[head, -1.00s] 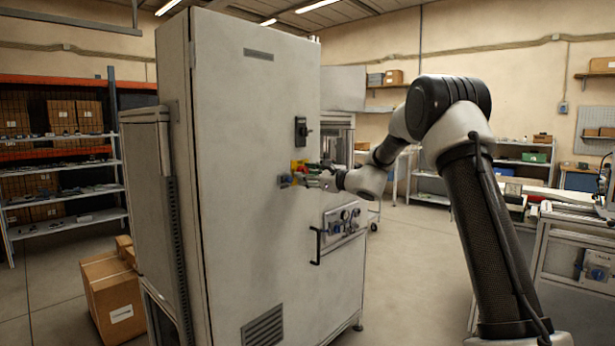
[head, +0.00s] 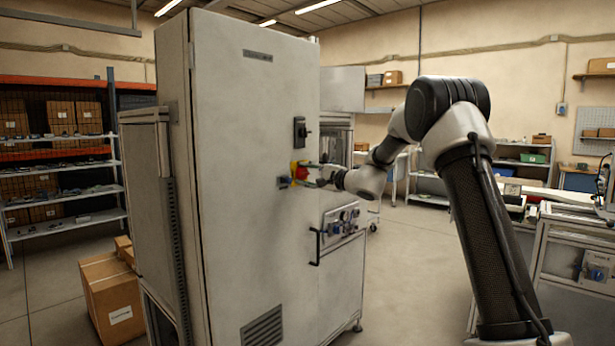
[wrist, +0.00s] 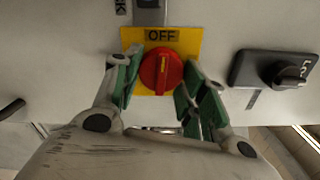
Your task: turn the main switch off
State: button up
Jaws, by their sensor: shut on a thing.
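The main switch is a round red knob (wrist: 161,71) on a yellow plate (wrist: 189,38) on the grey cabinet door. In the wrist view, its pale mark points up toward the OFF label (wrist: 162,35). The red knob (head: 301,173) also shows in the head view, partly covered by my fingers. My gripper (wrist: 160,83) is shut on the knob, with green-padded fingers on either side of it. The exact pad contact is hard to see.
A lower panel with knobs (head: 341,222) and a black door handle (head: 316,246) are close below right. A cardboard box (head: 112,300) stands at the cabinet's left.

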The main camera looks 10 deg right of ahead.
jog(key=shift+n, duration=0.6)
jog(key=o, duration=1)
jog(key=v, duration=1.2)
